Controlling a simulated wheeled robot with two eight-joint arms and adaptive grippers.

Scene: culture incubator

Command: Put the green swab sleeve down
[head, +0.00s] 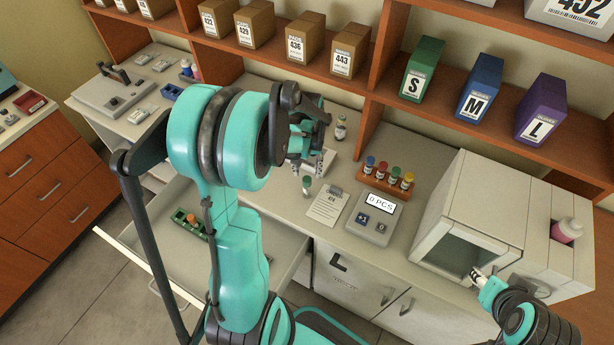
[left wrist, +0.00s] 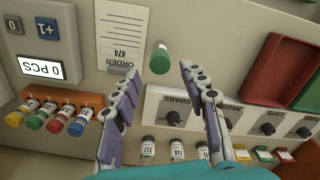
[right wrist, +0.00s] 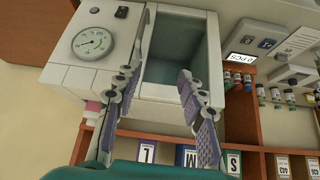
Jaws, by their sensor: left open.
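The green swab sleeve (head: 307,185), a small tube with a green cap, stands on the counter left of the order sheet in the head view. In the left wrist view the sleeve (left wrist: 160,58) shows just beyond and between my left fingertips, with a gap on both sides. My left gripper (head: 312,162) is open and empty above the counter, just behind the sleeve in the head view. My right gripper (right wrist: 160,75) is open and empty in front of the white incubator's opening; in the head view it is by the incubator's lower front.
The order sheet (head: 328,206) and counting device (head: 374,217) lie beside the sleeve. An orange rack (head: 385,184) holds several capped vials. Another vial (head: 341,127) stands farther back. The white incubator (head: 470,205) fills the right. An open drawer (head: 270,262) juts out below the counter.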

